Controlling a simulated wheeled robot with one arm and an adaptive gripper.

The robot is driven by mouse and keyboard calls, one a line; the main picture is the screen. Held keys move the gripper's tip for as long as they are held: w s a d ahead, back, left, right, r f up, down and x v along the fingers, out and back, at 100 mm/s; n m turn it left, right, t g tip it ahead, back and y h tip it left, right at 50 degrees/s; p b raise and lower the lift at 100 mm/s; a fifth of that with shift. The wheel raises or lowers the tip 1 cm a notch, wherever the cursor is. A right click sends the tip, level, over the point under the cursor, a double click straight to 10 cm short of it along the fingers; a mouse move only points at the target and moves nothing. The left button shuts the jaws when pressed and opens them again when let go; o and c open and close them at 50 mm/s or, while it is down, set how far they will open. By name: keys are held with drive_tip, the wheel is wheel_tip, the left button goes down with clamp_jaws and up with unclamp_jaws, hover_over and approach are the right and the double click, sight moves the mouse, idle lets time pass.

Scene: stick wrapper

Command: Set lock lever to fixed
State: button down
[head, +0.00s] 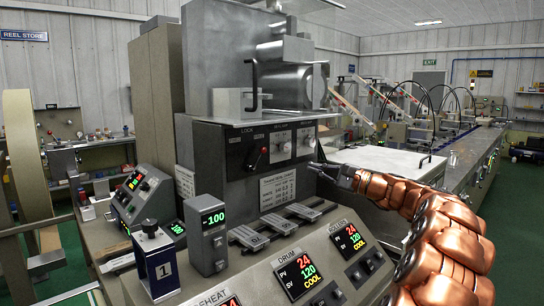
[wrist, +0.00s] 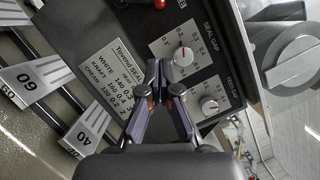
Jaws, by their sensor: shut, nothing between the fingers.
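The lock lever (head: 256,157) is a dark lever with a red knob, under the LOCK label on the left of the dark control panel (head: 228,142). In the wrist view its red knob (wrist: 159,4) shows at the top edge, and most of the lever is out of frame. The lever leans to one side in the head view; I cannot read its set position. My gripper (head: 318,170) is shut and empty, right of and a little below the lever, apart from it. In the wrist view my gripper (wrist: 161,88) is in front of the panel near the seal gap dial.
The seal gap dial (wrist: 183,56) and feed gap dial (wrist: 209,106) sit close to my fingers. A printed settings card (head: 278,187) is below them. Grey numbered tabs (head: 250,237) and a lower console with red and green displays (head: 297,275) stand in front. A bench (head: 384,160) lies behind my gripper.

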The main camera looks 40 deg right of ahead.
drive_tip(key=shift+s+d, duration=0.2)
drive_tip(key=shift+d, duration=0.05)
drive_tip(key=shift+w, duration=0.1)
drive_tip(key=s+a+r+p+x, duration=0.1)
drive_tip(key=a+p+x, duration=0.1)
drive_tip(key=x, duration=1)
drive_tip(key=shift+w+a+r+p, duration=0.15)
drive_tip(key=shift+w+a+p, duration=0.15)
drive_tip(key=shift+p, duration=0.3)
